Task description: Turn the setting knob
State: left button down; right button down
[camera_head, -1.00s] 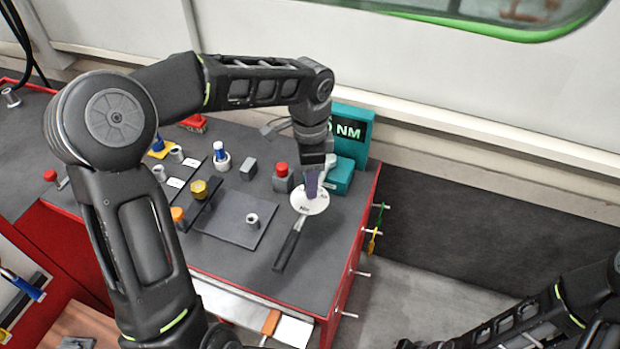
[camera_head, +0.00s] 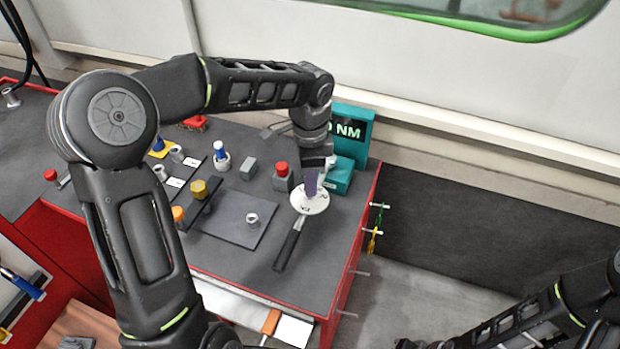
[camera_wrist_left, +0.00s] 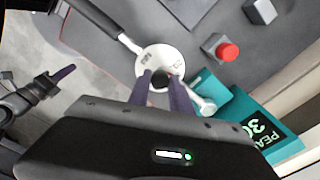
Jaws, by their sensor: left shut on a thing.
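The setting knob is the small dark piece (camera_wrist_left: 160,82) at the middle of a white round dial (camera_head: 314,203), which also shows in the left wrist view (camera_wrist_left: 147,60). The dial sits on a torque wrench with a black handle (camera_head: 288,246) lying on the grey bench top. My left gripper (camera_head: 311,190) points down onto the dial. In the left wrist view its two purple fingers (camera_wrist_left: 161,88) are shut on the knob and partly hide it. My right gripper (camera_wrist_left: 62,74) shows at the left of that view, off the bench; its jaw opening is unclear.
A teal tester with a display (camera_head: 350,132) stands just behind the dial. A grey block with a red button (camera_head: 282,177) is close on the left. A dark plate with a metal ring (camera_head: 252,219) lies further left. The bench's red edge (camera_head: 352,258) is close on the right.

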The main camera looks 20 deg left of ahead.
pick_arm(q)
jog(key=shift+n, duration=0.4)
jog(key=n+b, duration=0.1)
jog(key=n, duration=0.1)
jog(key=shift+n, duration=0.3)
jog(key=shift+n+b, duration=0.6)
jog(key=shift+n, duration=1.7)
jog(key=c, duration=1.2)
grip_release()
jog(key=shift+o, duration=0.2)
